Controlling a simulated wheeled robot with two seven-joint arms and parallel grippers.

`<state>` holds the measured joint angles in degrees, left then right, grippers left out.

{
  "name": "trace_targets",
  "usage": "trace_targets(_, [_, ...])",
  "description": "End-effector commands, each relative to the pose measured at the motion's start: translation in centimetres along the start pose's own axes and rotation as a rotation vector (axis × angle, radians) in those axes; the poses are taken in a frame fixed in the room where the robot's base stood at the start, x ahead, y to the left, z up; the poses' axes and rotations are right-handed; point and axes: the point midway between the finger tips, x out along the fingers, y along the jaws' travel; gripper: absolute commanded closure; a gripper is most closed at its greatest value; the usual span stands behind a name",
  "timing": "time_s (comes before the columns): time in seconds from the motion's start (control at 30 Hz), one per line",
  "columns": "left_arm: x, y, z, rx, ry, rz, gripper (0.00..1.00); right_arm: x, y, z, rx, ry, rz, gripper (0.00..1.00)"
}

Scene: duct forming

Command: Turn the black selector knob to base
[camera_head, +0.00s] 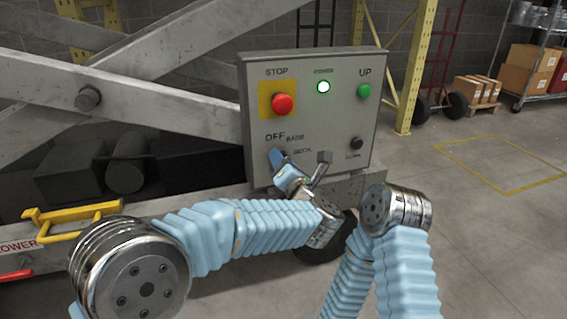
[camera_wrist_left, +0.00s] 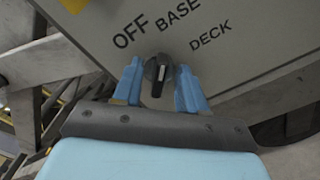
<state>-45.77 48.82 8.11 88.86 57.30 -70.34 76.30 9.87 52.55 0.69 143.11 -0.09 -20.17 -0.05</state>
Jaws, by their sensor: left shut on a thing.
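The black selector knob (camera_wrist_left: 157,73) sits on the grey control panel (camera_head: 332,130), below the printed labels OFF, BASE and DECK. In the left wrist view its white mark points roughly up, near the BASE label (camera_wrist_left: 173,12); I cannot tell whether it lines up exactly. My left gripper (camera_wrist_left: 160,88) has its blue fingers on either side of the knob and is shut on it. In the head view the left gripper (camera_head: 277,158) is at the panel's lower left and hides the knob. My right arm shows at lower right, but its gripper is not visible.
A red STOP button (camera_head: 283,103) on a yellow plate, a lit lamp (camera_head: 323,87), a green UP button (camera_head: 364,91) and a small black button (camera_head: 357,143) are on the panel. Grey lift beams (camera_head: 120,88) cross at left. The floor at right is open.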

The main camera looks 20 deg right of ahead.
Motion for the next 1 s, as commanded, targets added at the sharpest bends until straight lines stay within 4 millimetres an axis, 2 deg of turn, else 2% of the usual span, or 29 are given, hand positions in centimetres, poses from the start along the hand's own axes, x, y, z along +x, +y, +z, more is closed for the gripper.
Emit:
trace_targets(0.17, [0.0, -0.1, -0.1, 0.001, 0.002, -0.002, 0.89, 0.0, 0.0, 0.0, 0.0, 0.0, 0.0, 0.25])
trace_targets(0.2, [0.0, -0.1, -0.1, 0.001, 0.002, -0.002, 0.54, 0.0, 0.0, 0.0, 0.0, 0.0, 0.0, 0.25])
trace_targets(0.33, [0.0, -0.1, -0.1, 0.0, 0.001, -0.002, 0.36, 0.0, 0.0, 0.0, 0.0, 0.0, 0.0, 0.25])
trace_targets(0.67, [-0.4, -0.1, 0.0, 0.0, 0.0, -0.002, 0.36, 0.0, 0.0, 0.0, 0.0, 0.0, 0.0, 0.25])
trace_targets(0.77, [-1.7, 0.0, 0.1, 0.0, -0.001, -0.002, 0.36, 0.0, 0.0, 0.0, 0.0, 0.0, 0.0, 0.25])
trace_targets(1.0, [-7.4, -0.1, 0.1, 0.001, -0.002, -0.004, 0.36, 0.0, 0.0, 0.0, 0.0, 0.0, 0.0, 0.25])
